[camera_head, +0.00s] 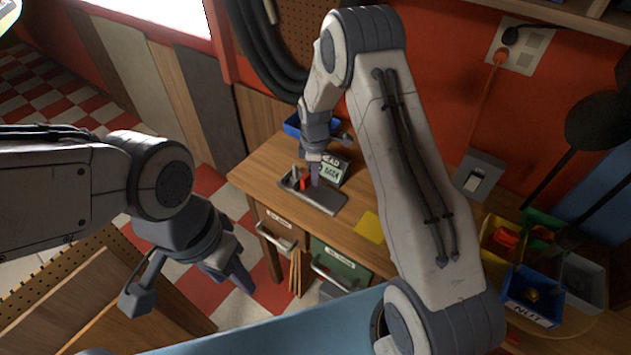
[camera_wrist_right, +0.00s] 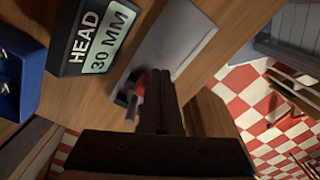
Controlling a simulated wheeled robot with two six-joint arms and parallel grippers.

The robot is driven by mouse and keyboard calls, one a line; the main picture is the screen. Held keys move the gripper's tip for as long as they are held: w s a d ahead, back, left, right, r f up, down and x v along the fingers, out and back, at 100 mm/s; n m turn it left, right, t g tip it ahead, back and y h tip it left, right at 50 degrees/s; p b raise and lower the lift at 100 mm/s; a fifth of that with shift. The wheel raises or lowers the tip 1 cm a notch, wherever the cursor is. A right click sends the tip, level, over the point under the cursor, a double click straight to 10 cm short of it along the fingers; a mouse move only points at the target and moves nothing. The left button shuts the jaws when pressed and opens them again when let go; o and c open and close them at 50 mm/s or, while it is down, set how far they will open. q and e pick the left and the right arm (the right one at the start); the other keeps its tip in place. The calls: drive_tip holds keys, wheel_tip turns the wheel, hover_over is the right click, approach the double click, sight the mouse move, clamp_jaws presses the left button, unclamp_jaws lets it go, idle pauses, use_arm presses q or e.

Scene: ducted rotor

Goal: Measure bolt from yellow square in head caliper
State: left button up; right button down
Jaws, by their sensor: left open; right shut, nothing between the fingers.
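The head caliper (camera_head: 325,201) is a grey plate on the wooden bench, and its plate also shows in the right wrist view (camera_wrist_right: 182,38). Its display (camera_wrist_right: 97,38) reads HEAD 30 MM. A red part (camera_wrist_right: 140,82) and a small grey cylindrical piece (camera_wrist_right: 130,108) are at the caliper's end; whether the grey piece is the bolt I cannot tell. My right gripper (camera_head: 315,180) is shut and empty, right beside the red part. The yellow square (camera_head: 370,227) lies bare on the bench. My left gripper (camera_head: 242,283) is open and empty, low in front of the bench.
A blue bin (camera_head: 294,125) stands behind the caliper and shows in the right wrist view (camera_wrist_right: 22,75). Yellow, green, grey and blue NUT (camera_head: 532,295) bins stand at the right. The bench front has drawers (camera_head: 275,238). The checkered floor lies left of the bench.

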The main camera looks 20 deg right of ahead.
wheel_tip(320, 180, up, 5)
drive_tip(key=p, duration=0.3)
drive_tip(key=shift+f, duration=0.1)
idle(0.4)
